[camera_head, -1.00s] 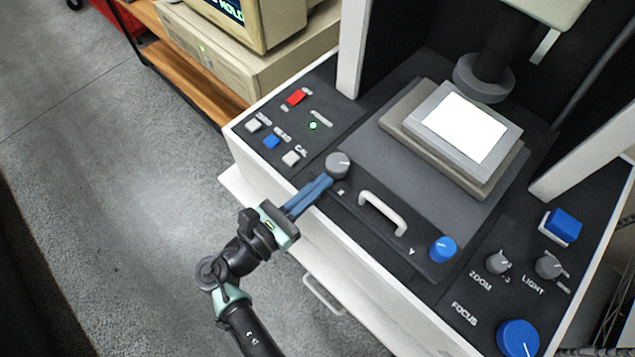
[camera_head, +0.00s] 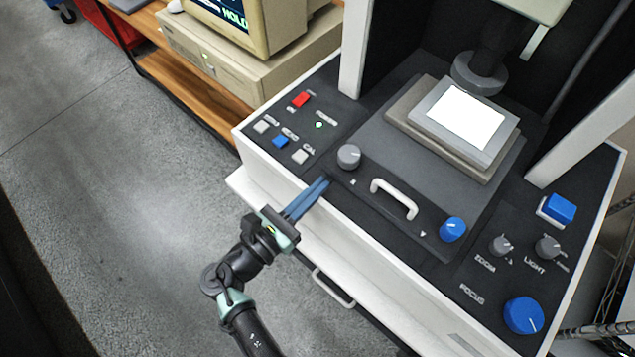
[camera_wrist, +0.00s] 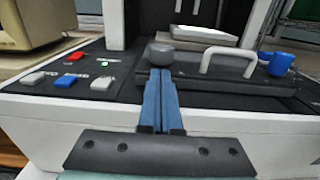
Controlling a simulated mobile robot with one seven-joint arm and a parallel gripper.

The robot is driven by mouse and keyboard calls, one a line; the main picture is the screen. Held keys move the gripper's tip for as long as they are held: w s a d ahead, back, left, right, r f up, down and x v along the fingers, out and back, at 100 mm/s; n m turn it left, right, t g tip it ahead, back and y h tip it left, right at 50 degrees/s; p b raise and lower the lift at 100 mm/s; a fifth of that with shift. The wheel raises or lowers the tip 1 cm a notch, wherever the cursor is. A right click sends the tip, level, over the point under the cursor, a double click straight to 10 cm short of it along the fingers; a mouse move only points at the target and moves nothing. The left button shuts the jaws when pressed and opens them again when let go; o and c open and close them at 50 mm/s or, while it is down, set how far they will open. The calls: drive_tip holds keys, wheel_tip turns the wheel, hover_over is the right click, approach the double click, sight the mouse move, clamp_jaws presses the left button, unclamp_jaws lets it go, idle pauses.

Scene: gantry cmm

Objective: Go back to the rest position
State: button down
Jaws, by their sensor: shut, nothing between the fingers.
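My gripper (camera_head: 322,184) has blue fingers that are shut with nothing between them. In the head view it is at the front edge of the machine's black panel, short of the grey knob (camera_head: 348,157) and apart from it. In the wrist view the closed fingers (camera_wrist: 160,75) point at the grey knob (camera_wrist: 161,54), which stands just beyond their tips. My arm reaches in from the bottom of the head view.
The machine's white front (camera_head: 290,202) lies under my gripper. A white handle (camera_head: 394,198), a blue knob (camera_head: 452,229) and several buttons are on its panel. A beige computer (camera_head: 215,65) stands on a wooden bench. Grey floor (camera_head: 110,190) is open at left.

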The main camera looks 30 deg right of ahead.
drive_tip(key=b+v, duration=0.1)
drive_tip(key=v, duration=0.9)
drive_tip(key=w+a+r+m+t+y, duration=0.2)
drive_tip(key=w+r+m+t+y, duration=0.4)
drive_tip(key=w+r+m+y, duration=0.85)
wheel_tip(320, 180, up, 24)
drive_tip(key=w+a+m+t+h, duration=0.1)
drive_tip(key=a+m+t+h, duration=0.15)
drive_tip(key=t, duration=0.45)
drive_tip(key=s+r+m+t+y, duration=0.2)
drive_tip(key=s+r+t, duration=0.1)
drive_tip(key=s+r, duration=0.4)
drive_tip(key=s+r+m+t+y, duration=0.2)
drive_tip(key=s+r, duration=0.5)
drive_tip(key=r, duration=0.5)
drive_tip(key=m+t, duration=0.1)
drive_tip(key=t, duration=0.1)
drive_tip(key=shift+r+t+y, duration=0.3)
drive_tip(key=shift+r, duration=0.1)
